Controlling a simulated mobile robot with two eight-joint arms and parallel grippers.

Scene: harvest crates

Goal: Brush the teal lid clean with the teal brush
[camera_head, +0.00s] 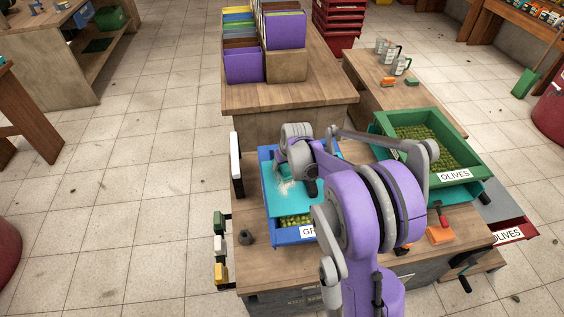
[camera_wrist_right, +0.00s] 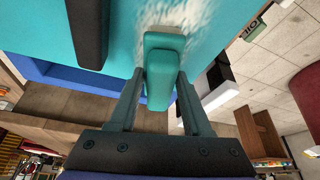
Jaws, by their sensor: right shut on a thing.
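The teal lid (camera_head: 276,207) lies on a blue crate (camera_head: 268,232) of green produce on the workbench, covering most but not its front strip. A whitish dusty patch (camera_head: 286,187) marks the lid near its middle. In the right wrist view, the lid (camera_wrist_right: 130,25) shows pale, streaky dust around the brush and a dark bar-shaped handle (camera_wrist_right: 88,30). My right gripper (camera_wrist_right: 160,78) is shut on the teal brush (camera_wrist_right: 163,60), over the dusty patch; bristle contact is hard to tell. In the head view my arm hides the brush and the lid's right part. My left gripper is not in view.
A green crate of olives (camera_head: 462,175) stands to the right on the bench. Purple bins (camera_head: 244,66) stand behind.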

